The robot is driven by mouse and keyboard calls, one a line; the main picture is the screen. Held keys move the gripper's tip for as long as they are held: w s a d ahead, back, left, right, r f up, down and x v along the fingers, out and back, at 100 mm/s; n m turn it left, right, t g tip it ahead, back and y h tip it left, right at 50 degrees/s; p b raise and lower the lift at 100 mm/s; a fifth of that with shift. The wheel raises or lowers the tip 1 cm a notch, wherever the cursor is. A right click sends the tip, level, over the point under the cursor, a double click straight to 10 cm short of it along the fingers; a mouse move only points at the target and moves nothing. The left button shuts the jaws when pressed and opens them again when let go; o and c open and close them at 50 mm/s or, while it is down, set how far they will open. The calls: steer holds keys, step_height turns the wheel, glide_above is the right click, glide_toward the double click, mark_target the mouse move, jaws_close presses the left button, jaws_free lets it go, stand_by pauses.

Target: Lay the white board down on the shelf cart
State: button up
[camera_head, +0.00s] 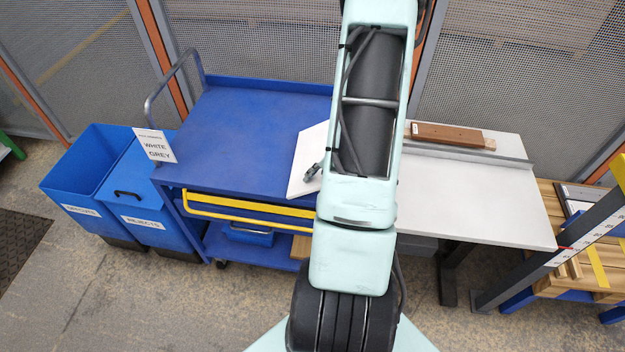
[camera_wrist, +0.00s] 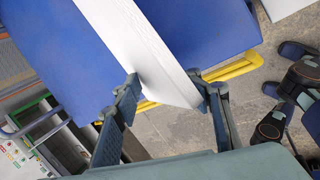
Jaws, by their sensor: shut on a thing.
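The white board (camera_head: 304,166) shows in the head view over the right end of the shelf cart (camera_head: 235,130), mostly hidden behind my arm. The cart has a blue top, a raised rear lip and a sign reading WHITE GREY. In the wrist view the board (camera_wrist: 135,50) runs between the two fingers of my gripper (camera_wrist: 166,90), which is shut on its near end. The blue cart top (camera_wrist: 45,50) lies on both sides of it. I cannot tell whether the board touches the cart. In the head view most of my gripper is hidden by my arm.
A white table (camera_head: 470,205) with a brown board (camera_head: 447,136) at its back stands to the right. Blue bins (camera_head: 85,180), one marked REJECTS, stand left of the cart. A yellow rail (camera_head: 240,206) runs along the cart's front. The visible cart top is clear.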

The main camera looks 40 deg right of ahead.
steer(key=shift+s+r, duration=0.1)
steer(key=shift+s, duration=0.2)
steer(key=shift+s+d+r+p, duration=0.25)
steer(key=shift+s+r, duration=0.1)
steer(key=shift+s, duration=0.35)
steer(key=shift+s+d+r+p, duration=0.1)
steer(key=shift+s+r+p, duration=0.15)
steer(key=shift+s, duration=0.45)
steer(key=shift+s+d+r+p, duration=0.25)
steer(key=shift+s+r, duration=0.1)
steer(key=shift+s, duration=0.4)
steer(key=shift+s+d+r+p, duration=0.1)
steer(key=shift+s+r+p, duration=0.2)
steer(key=shift+s, duration=0.4)
steer(key=o, duration=0.6)
